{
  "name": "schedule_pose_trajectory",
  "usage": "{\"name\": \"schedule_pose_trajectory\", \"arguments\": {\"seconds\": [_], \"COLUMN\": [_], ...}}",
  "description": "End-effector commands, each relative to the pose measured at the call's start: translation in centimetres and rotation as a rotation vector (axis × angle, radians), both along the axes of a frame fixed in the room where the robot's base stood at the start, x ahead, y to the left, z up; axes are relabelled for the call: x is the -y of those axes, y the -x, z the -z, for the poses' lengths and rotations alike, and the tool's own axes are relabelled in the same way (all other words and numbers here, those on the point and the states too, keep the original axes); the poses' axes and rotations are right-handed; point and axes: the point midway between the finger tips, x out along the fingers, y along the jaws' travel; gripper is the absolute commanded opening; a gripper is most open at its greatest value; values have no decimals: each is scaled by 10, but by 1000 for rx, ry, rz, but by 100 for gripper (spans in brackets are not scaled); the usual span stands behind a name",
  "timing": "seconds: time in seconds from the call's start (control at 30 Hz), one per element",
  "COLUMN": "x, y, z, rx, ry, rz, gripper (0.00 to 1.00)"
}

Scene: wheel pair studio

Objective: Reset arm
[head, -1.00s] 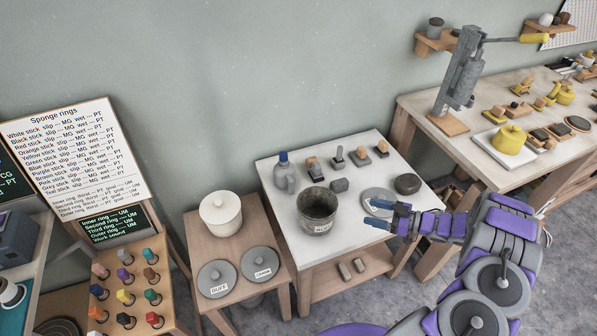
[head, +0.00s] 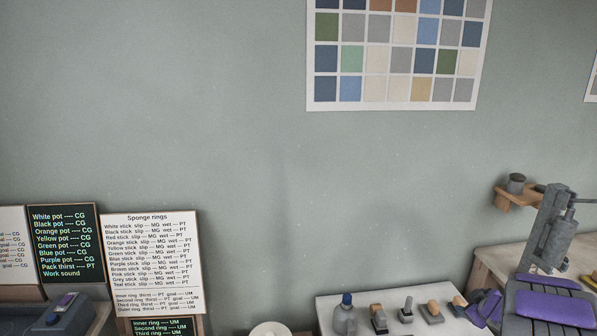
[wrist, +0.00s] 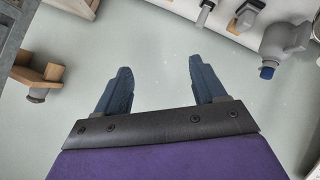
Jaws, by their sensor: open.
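My gripper (wrist: 160,88) is open and empty in the wrist view. Its two blue fingers stand well apart with only the pale green wall behind them. Nothing touches the fingers.
A wooden wall shelf (head: 517,198) and a grey lever stand (head: 555,230) are at right. A sponge-rings board (head: 150,262) stands left.

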Motion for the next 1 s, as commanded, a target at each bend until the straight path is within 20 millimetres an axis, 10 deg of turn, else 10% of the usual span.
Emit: {"name": "schedule_pose_trajectory", "arguments": {"seconds": [0.47,1.0], "x": [-78,-300], "y": [83,293], "z": [-114,-109], "rx": [-166,-659], "ry": [49,-273], "rz": [457,581], "gripper": [70,70]}}
